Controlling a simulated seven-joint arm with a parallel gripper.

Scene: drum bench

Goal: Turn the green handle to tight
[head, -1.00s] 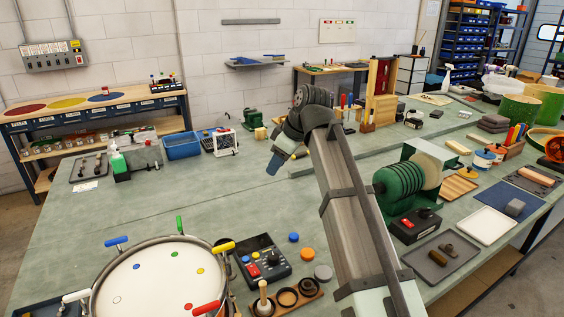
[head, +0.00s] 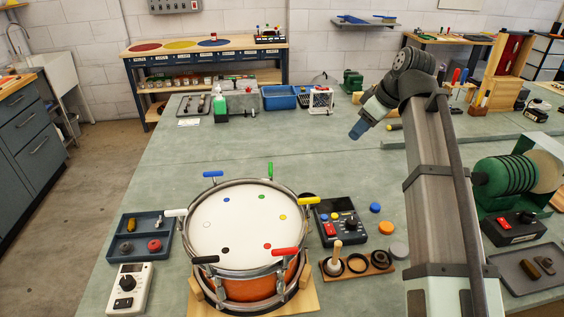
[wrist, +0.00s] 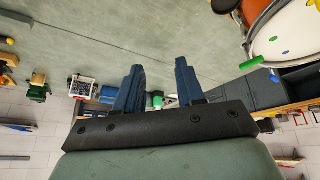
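The green handle (head: 270,170) sticks up from the far rim of the drum (head: 245,225), right of the blue handle (head: 213,174). In the wrist view the green handle (wrist: 252,63) shows at the upper right, beside the drum's edge. My gripper (head: 357,134) hangs over the bench, to the right of and beyond the drum, well apart from the green handle. In the wrist view its two dark blue fingers (wrist: 158,85) stand apart with nothing between them. Around the rim are also yellow, red, black and white handles.
A control box (head: 338,222) with a red switch stands right of the drum. A wooden ring holder (head: 356,264) lies in front of it. A blue tray (head: 147,236) and a white meter (head: 128,289) are on the left.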

